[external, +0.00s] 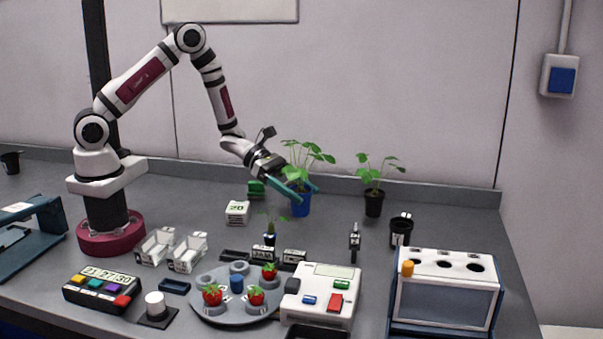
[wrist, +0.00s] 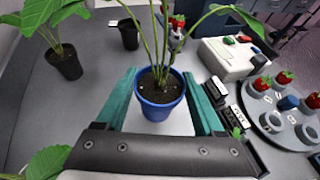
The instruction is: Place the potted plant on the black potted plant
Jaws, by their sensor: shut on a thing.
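A leafy green plant in a blue pot (external: 301,207) is at my gripper (external: 303,189). In the wrist view the blue pot (wrist: 158,100) is upright between the two teal fingers (wrist: 162,103), which are shut on it. I cannot tell whether its base touches the table. The black potted plant (external: 374,204) stands upright on the table, to the right of the blue pot and apart from it. It also shows in the wrist view (wrist: 66,66), at the upper left.
An empty-looking black pot (external: 401,233) stands in front of the black potted plant. A round grey tray (external: 217,312) with strawberries, a white device (external: 320,296) and a rack with holes (external: 445,290) fill the front. Table between the two plants is clear.

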